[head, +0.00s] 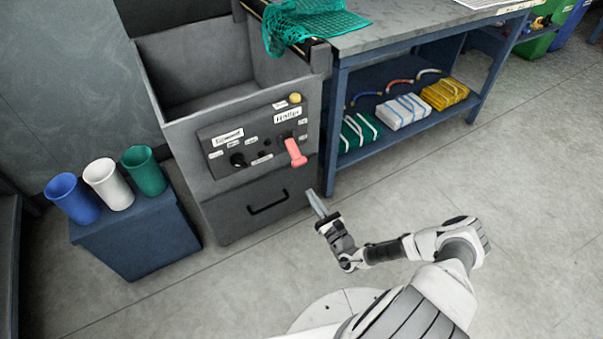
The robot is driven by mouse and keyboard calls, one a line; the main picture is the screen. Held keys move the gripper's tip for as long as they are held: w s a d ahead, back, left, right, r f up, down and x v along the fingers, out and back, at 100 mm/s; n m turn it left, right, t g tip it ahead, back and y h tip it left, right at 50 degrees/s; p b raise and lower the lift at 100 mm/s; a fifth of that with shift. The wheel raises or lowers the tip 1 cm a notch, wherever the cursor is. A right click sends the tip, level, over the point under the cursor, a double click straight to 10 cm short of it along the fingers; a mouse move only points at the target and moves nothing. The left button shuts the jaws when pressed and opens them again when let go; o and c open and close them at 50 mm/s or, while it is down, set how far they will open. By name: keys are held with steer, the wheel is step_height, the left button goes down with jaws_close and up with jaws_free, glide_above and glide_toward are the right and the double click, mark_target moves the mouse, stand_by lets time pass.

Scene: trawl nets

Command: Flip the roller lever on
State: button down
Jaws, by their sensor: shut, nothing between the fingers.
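The roller lever (295,152) is a red handle on the dark control panel (225,172) of a grey machine, below a small label that seems to read "Roller". It hangs angled downward and to the right. My gripper (311,194) is shut and empty, in front of the machine and a little below and right of the lever, apart from it. The lever is fully in view.
A yellow button (295,98) and black knobs (238,160) share the machine's front, above a drawer handle (268,203). A blue bench (340,100) with a green net (305,22) stands at right. Cups stand on a blue box (150,245) at left.

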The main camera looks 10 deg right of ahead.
mark_target(295, 153)
steer(key=b+x, duration=0.4)
steer(key=x, duration=0.6)
steer(key=shift+s+d+r+p, duration=0.2)
steer(key=shift+s+r, duration=0.3)
steer(key=shift+r, duration=0.4)
steer(key=shift+s+d+r+p, duration=0.15)
steer(key=shift+s+r, duration=0.3)
steer(key=shift+r, duration=0.4)
steer(key=shift+r+p, duration=0.15)
steer(key=shift+p, duration=0.15)
